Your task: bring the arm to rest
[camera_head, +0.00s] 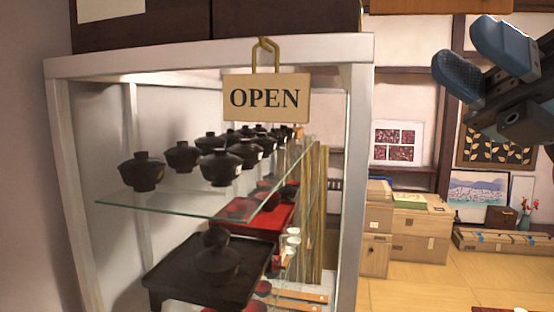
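My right gripper (466,50) is at the upper right of the head view, with its arm coming in from the right edge. Its two blue fingers are apart and nothing is between them. It is clear of the display cabinet (210,55). A wooden sign reading OPEN (266,98) hangs from a brass-coloured hook (265,52) at the cabinet's top front edge. My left gripper is not in view.
The cabinet's glass shelf (190,206) holds several dark lidded bowls (221,167). Below are a black tray (195,270) and a red tray (255,214). Wooden boxes (421,222) stand at the back right. The tatami floor (420,290) there looks mostly clear.

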